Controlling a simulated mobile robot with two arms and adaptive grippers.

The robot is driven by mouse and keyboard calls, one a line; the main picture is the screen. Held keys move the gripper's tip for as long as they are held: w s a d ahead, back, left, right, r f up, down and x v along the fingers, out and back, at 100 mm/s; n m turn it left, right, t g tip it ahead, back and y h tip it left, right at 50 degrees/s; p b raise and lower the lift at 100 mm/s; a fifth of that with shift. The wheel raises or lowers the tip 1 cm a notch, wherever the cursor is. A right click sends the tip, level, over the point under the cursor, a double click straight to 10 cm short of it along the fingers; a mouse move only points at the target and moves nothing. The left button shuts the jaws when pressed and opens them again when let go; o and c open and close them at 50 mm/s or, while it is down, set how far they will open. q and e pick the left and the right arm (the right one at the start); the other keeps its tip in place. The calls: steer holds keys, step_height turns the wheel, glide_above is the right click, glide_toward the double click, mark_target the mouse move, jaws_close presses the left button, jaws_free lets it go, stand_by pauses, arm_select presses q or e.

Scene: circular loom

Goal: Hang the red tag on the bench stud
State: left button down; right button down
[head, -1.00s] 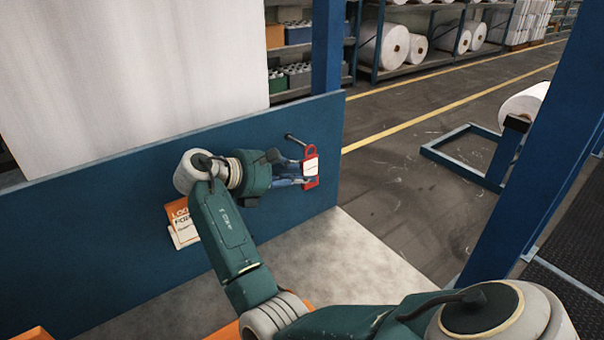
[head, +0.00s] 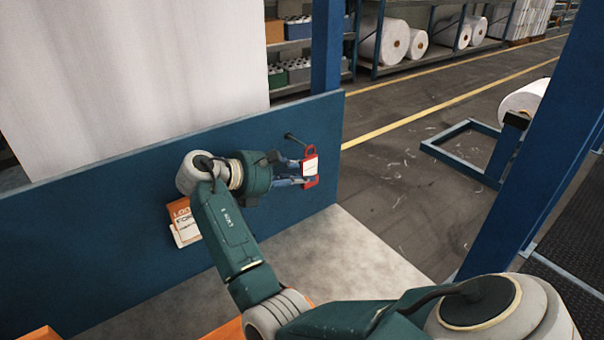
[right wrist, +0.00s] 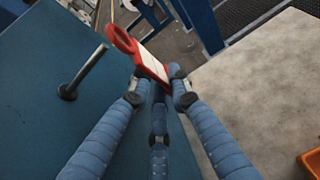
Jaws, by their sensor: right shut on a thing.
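The red tag (head: 310,167) has a white label and a ring at its top. My right gripper (head: 295,178) is shut on its lower part and holds it in front of the blue panel. The tag also shows in the right wrist view (right wrist: 147,60), between the blue fingers (right wrist: 160,85), with its ring at the upper left. The bench stud (head: 294,138) is a grey peg sticking out of the panel; in the right wrist view the stud (right wrist: 84,74) stands left of the ring, apart from it. In the head view the ring is close to the stud's tip. My left gripper is out of view.
The blue panel (head: 110,220) runs across the left. A blue post (head: 535,150) stands at the right.

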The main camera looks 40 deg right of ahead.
steer(key=shift+w, duration=0.3)
steer(key=shift+w+d, duration=0.1)
steer(key=shift+w, duration=0.6)
steer(key=shift+w, duration=0.3)
steer(key=shift+f+p, duration=0.2)
steer(key=shift+p, duration=0.55)
steer(key=c, duration=1.5)
jaws_free()
steer(key=shift+c, duration=0.2)
